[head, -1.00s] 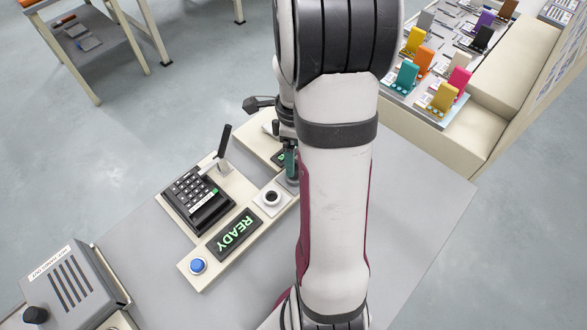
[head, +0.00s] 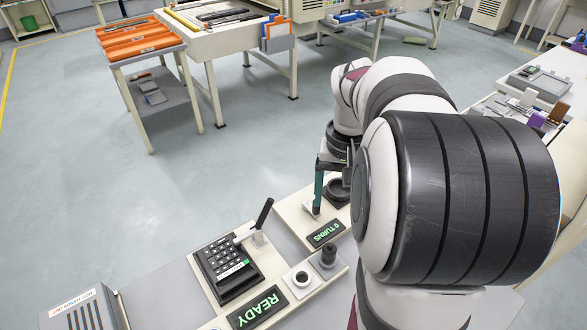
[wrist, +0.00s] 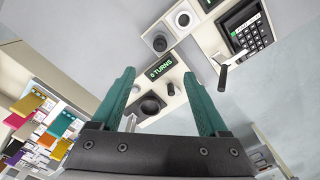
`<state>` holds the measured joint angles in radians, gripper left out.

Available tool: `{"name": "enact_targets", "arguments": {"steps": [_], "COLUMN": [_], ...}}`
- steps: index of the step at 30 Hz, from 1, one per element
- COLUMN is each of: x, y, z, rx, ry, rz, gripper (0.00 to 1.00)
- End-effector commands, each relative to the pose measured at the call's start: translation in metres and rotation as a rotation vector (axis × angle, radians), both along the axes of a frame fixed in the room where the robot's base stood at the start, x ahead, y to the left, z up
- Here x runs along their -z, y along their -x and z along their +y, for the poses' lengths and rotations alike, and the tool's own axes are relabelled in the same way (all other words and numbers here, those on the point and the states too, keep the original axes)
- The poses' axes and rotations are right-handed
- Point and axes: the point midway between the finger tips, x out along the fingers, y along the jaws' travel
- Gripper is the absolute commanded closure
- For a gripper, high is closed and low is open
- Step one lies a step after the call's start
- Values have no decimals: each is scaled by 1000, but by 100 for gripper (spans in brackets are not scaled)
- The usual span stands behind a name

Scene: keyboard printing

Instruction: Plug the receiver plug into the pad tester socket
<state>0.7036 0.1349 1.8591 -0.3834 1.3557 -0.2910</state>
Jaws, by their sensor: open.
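My gripper (head: 316,205) is at the back of the bench in the head view. Its two teal fingers are apart in the wrist view (wrist: 158,74), with nothing seen held between them. A dark upright cylinder on a wider base (head: 327,256), possibly the receiver plug, stands right of a white ring with a dark centre (head: 302,278), possibly the pad tester socket. The ring (wrist: 182,19) and cylinder (wrist: 160,42) lie beyond the fingertips in the wrist view. Neither is labelled, so I cannot tell for sure. The cylinder is apart from my fingers.
A keypad (head: 228,265) with a black lever (head: 264,213) stands left of the ring. A READY display (head: 258,307) is in front. A "0 TURNS" display (head: 325,232), a short peg (wrist: 168,87) and a dark round part (wrist: 148,105) are near my gripper.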

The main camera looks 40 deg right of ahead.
Motion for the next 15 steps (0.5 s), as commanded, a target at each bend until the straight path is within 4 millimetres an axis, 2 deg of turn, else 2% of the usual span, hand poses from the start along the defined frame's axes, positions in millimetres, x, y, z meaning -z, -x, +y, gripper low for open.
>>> {"name": "enact_targets", "arguments": {"steps": [3,6,9,12,15], "x": [8,14,19,22,24], "y": [0,0,0,1,0], "z": [0,0,0,0,0], "rx": [-657,-1221,-1701,-2038,-2217], "ry": [-2,-2,-3,-2,-2], "rz": [1,0,0,0,0], "gripper": [23,23,23,23,23]}}
